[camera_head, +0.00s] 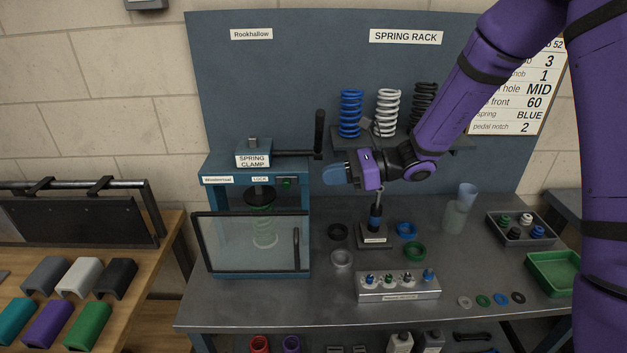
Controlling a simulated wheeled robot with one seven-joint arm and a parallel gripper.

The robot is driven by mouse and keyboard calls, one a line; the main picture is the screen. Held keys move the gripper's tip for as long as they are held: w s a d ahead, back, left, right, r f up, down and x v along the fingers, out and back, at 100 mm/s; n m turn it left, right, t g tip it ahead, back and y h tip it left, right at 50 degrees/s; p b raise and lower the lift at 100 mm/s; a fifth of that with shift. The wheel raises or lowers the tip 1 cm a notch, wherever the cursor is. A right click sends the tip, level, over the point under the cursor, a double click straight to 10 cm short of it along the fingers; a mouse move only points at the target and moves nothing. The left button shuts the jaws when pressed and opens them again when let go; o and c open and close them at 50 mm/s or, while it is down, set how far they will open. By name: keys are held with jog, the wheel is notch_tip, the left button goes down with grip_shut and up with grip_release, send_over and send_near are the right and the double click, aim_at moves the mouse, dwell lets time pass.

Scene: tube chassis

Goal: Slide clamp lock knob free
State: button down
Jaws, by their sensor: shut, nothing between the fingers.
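The spring clamp (253,160) is a blue-grey frame at the left of the bench, with a black lever rising at its right. On its top beam is a label reading LOCK (260,180). Just right of that label sits a small green and dark lock knob (287,183). A green spring (264,225) stands inside the clamp, behind a clear guard door (250,243). My gripper (328,175) has blue fingertips pointing left. It is shut and empty, to the right of the knob at about its height in the picture and apart from it.
The clamp's black lever (319,135) stands above and left of my gripper. A small upright tool on a stand (375,225) is below my wrist. A spring rack (350,143) is behind. Rings and a block of small parts (398,288) lie on the bench.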

jog(key=d+r, duration=0.1)
jog(key=d, duration=0.6)
jog(key=shift+r, duration=0.2)
jog(key=shift+s, duration=0.1)
jog(key=shift+s, duration=0.1)
jog(key=s+d+r+n+t+h, duration=0.1)
jog(key=s+d+r+n+h, duration=0.4)
jog(key=s, duration=0.4)
jog(key=s+d+r+n+t+h, duration=0.2)
jog(key=s+d+r+n+h, duration=0.3)
jog(key=s+n, duration=0.2)
jog(key=s+d+r+n+t+h, duration=0.1)
jog(key=s+d+r+n+h, duration=0.4)
jog(key=s, duration=0.6)
jog(key=shift+s+d+r+n+t+h, duration=0.15)
jog(key=shift+d+r+n+t+h, duration=0.25)
jog(key=shift+d+r+n, duration=0.25)
jog(key=shift+a+f, duration=0.15)
